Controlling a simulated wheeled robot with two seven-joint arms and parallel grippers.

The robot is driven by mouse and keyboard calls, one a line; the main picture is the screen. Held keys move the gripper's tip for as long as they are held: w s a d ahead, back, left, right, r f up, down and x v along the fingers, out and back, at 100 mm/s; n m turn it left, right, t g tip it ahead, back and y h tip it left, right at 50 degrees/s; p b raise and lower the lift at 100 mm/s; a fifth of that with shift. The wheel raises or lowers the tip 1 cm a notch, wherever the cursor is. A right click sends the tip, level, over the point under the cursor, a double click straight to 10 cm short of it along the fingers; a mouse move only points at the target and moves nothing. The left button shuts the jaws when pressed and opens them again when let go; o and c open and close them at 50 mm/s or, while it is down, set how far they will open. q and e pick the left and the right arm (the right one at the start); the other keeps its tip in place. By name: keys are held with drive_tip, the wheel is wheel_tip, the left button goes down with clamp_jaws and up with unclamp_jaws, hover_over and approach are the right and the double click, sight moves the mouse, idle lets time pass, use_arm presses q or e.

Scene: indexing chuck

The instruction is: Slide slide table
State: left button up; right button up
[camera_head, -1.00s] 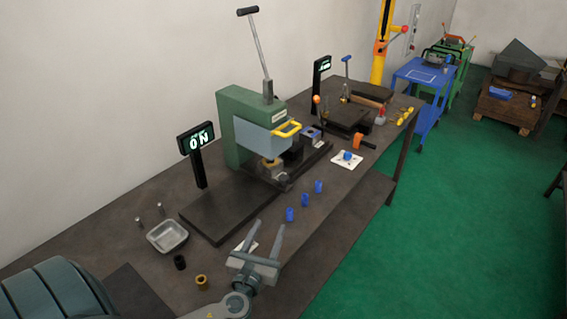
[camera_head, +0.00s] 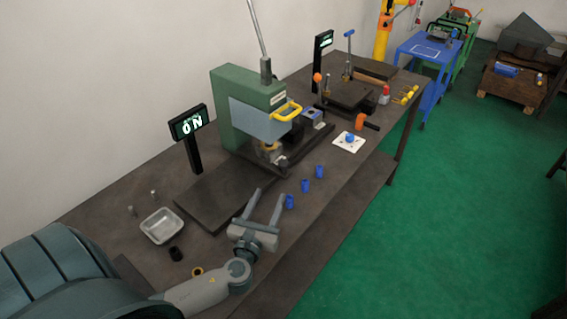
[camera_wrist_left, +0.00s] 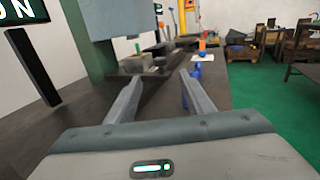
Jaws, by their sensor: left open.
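A green press-like machine (camera_head: 240,112) stands on the workbench, with a yellow handle (camera_head: 288,111) and a long upright lever. A dark rail-like base (camera_head: 306,137) runs beside it and carries a small grey-blue block (camera_head: 312,114); I cannot tell for certain which part is the slide table. My left gripper (camera_head: 270,193) is open and empty, in front of the machine and above the bench, apart from it. In the left wrist view the open fingers (camera_wrist_left: 162,76) point toward a grey block (camera_wrist_left: 136,64) under the machine head. My right gripper is not in view.
Several blue cylinders (camera_head: 305,185) stand right of my left gripper. A metal tray (camera_head: 160,226), a black ring (camera_head: 176,254) and a brass ring (camera_head: 197,272) lie at left. An "ON" display (camera_head: 189,124) stands behind a dark plate (camera_head: 215,190).

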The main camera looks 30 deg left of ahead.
sight(282, 166)
use_arm(q)
drive_tip(key=b+x, duration=0.3)
drive_tip(key=x, duration=1.3)
drive_tip(key=shift+w+b, duration=0.3)
drive_tip(key=shift+b, duration=0.05)
drive_tip(key=shift+c, duration=0.6)
